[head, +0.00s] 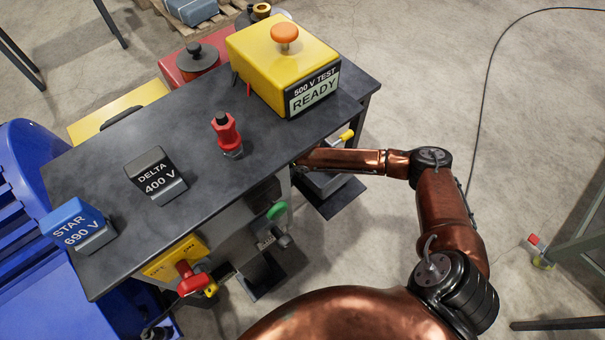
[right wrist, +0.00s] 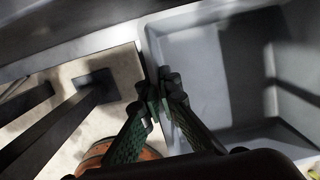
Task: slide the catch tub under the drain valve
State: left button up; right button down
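The catch tub (right wrist: 195,65) is a grey, open-topped tub filling the right of the right wrist view. Its inside looks empty, and part of it is in shadow. My right gripper (right wrist: 163,92) has its two fingers on either side of the tub's near-left wall, close against the rim. In the head view my right arm reaches under the dark bench, and the bench hides the gripper. A yellow handle (head: 346,136) shows below the bench's right edge; I cannot tell whether it is the drain valve's. My left gripper is not in view.
The bench (head: 195,130) carries a yellow test box (head: 270,65), a red plug (head: 227,133), a DELTA block (head: 155,176) and a STAR block (head: 78,226). A green knob (head: 277,210) and red switch (head: 190,278) sit on its near side. Floor at right is mostly clear.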

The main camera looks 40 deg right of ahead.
jog(key=shift+w, duration=0.3)
jog(key=shift+w+r, duration=0.1)
jog(key=shift+w, duration=0.05)
jog(key=shift+w+a, duration=0.15)
jog(key=shift+w, duration=0.3)
jog(key=c, duration=2.4)
grip_release()
jog(key=shift+f, duration=0.2)
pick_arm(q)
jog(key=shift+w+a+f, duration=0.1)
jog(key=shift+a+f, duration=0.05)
pick_arm(e)
jog(key=o, duration=0.3)
jog(key=shift+s+d, duration=0.15)
jog(key=shift+d, duration=0.05)
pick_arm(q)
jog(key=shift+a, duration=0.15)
pick_arm(e)
jog(key=shift+s, duration=0.1)
